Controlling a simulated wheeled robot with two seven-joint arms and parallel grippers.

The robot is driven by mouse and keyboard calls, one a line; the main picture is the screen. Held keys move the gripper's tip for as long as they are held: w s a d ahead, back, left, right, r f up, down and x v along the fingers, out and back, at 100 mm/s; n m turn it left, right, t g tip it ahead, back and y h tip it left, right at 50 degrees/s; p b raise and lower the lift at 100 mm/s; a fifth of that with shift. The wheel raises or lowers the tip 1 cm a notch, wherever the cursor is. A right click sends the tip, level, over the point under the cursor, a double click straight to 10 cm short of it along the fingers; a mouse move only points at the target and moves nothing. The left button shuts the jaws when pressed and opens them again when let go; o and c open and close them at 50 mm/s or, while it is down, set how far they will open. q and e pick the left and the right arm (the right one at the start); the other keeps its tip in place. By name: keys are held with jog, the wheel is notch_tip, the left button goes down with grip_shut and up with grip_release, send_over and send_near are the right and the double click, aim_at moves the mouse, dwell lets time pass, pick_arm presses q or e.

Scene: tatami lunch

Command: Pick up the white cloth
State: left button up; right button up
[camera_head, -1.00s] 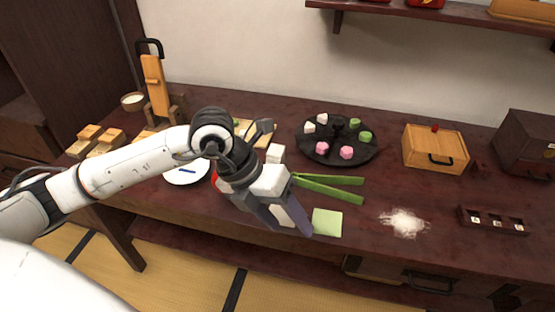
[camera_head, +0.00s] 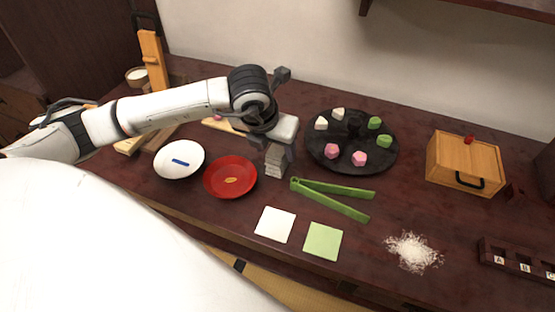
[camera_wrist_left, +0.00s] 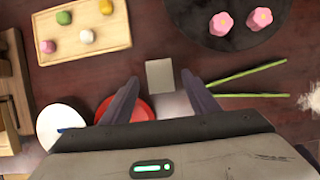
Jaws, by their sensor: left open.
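The white cloth (camera_head: 275,224) lies flat near the front edge of the table, left of a green cloth (camera_head: 323,241). My right gripper is not in view.
A small pale block (camera_wrist_left: 160,75) stands behind the cloth. A red plate (camera_head: 230,177) and a white plate (camera_head: 180,160) are to the left. Green tongs (camera_head: 335,197) lie to the right, before a black tray (camera_head: 350,165) of sweets. White shreds (camera_head: 413,252) lie farther right.

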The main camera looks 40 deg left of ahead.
aim_at(276, 151)
pick_arm(q)
jog(key=x, duration=0.4)
jog(key=shift+s, duration=0.1)
jog(key=c, duration=1.1)
jog(key=shift+r, duration=5)
jog(key=shift+c, duration=0.2)
